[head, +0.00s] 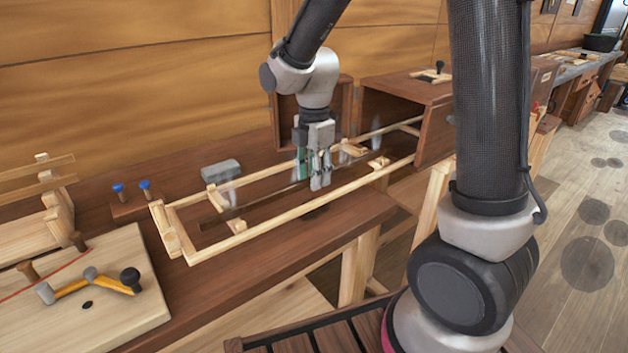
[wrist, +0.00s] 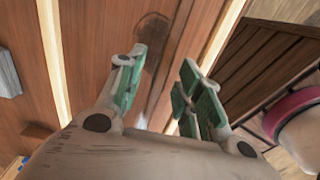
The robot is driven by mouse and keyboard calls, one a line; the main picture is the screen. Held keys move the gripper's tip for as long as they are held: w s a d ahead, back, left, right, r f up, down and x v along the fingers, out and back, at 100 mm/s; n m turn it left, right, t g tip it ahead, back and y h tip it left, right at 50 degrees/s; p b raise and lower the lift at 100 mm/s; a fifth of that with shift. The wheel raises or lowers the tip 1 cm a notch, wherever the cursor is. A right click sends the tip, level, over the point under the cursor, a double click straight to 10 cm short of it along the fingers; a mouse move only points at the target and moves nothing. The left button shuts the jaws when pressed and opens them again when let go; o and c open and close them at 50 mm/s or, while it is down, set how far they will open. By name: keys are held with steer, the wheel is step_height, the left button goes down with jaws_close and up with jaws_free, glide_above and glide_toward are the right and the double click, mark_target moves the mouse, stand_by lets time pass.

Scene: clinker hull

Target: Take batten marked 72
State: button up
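My gripper (head: 315,168) is open over the long pale wooden frame on the bench, pointing down between its two rails. In the wrist view the green-padded fingers (wrist: 164,62) stand apart, with nothing seen held between them. A thin brown strip (head: 264,198) runs lengthwise inside the frame below and beside the fingers; it may be a batten. In the wrist view a brown strip (wrist: 188,52) passes behind the fingers. I can read no number 72 on anything.
The pale frame (head: 296,208) has rails on both sides of my gripper. A dark wooden box (head: 408,92) stands at its far end. A grey block (head: 221,171) lies behind. At left are thin strips on a stand (head: 54,205) and a board (head: 85,290) with an orange-handled tool.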

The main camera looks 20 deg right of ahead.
steer(key=shift+c, duration=0.4)
jaws_close()
